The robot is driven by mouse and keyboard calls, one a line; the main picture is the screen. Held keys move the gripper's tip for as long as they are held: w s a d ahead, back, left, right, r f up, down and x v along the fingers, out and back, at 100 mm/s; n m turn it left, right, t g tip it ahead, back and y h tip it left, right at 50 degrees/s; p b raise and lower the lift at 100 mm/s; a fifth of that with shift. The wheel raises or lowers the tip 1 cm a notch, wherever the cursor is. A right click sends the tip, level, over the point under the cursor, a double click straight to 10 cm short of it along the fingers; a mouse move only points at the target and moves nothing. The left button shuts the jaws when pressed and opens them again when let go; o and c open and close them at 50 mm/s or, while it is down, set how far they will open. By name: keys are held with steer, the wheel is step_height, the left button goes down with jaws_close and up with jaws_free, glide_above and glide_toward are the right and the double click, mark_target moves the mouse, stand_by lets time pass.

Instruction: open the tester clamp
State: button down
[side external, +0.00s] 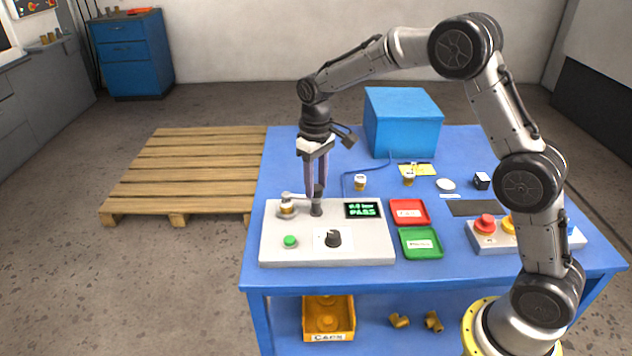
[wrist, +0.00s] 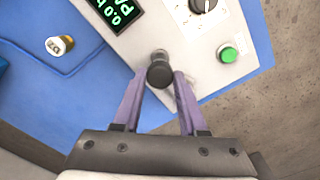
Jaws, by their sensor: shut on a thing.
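The tester (side external: 275,250) is a light grey box on the blue table. Its clamp (side external: 316,207) has an upright black post near the back edge, with an arm reaching left over a valve (side external: 286,208) in the seat. My gripper (side external: 317,188) points straight down and is shut on the black clamp handle. In the wrist view, the round black handle top (wrist: 160,74) sits between the two purple fingers of my gripper (wrist: 160,82). The valve and the clamp arm are hidden in the wrist view.
The tester has a green display (side external: 363,210) reading PASS, a green button (side external: 290,242) and a black dial (side external: 333,239). A red tray (side external: 409,212) and a green tray (side external: 421,243) lie to the right. A blue box (side external: 403,122) and small valves (side external: 360,183) stand behind.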

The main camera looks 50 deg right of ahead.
mark_target(316, 187)
steer(key=m, duration=0.4)
steer(key=shift+r, duration=0.1)
steer(key=m, duration=0.4)
steer(key=shift+w, duration=0.1)
steer(key=m, duration=0.4)
steer(key=shift+m, duration=2.1)
steer(key=shift+c, duration=2.2)
jaws_free()
step_height(316, 187, up, 14)
